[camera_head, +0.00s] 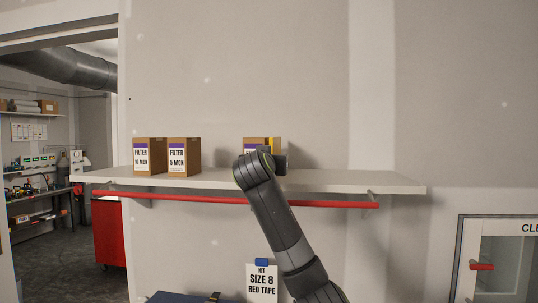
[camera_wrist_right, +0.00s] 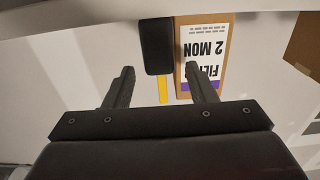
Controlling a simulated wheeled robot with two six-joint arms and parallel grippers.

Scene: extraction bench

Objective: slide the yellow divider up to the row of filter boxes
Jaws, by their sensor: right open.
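The yellow divider (camera_head: 278,143) stands on the shelf against or very near the right side of a filter box (camera_head: 256,141). My right arm hides the lower part of both in the head view. In the right wrist view, which is upside down, the divider (camera_wrist_right: 163,90) is a thin yellow strip with a black block in front of it. A narrow gap shows between it and the box marked 2 MON (camera_wrist_right: 208,50). My right gripper (camera_wrist_right: 160,68) is open, its fingers either side of the black block; one finger overlaps the box face. Contact cannot be told.
Two more filter boxes, 10 MON (camera_head: 150,157) and 5 MON (camera_head: 184,157), stand left on the white shelf (camera_head: 350,181), with a wide gap before the third box. A red rail (camera_head: 330,204) runs below the shelf edge. The shelf's right end is clear.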

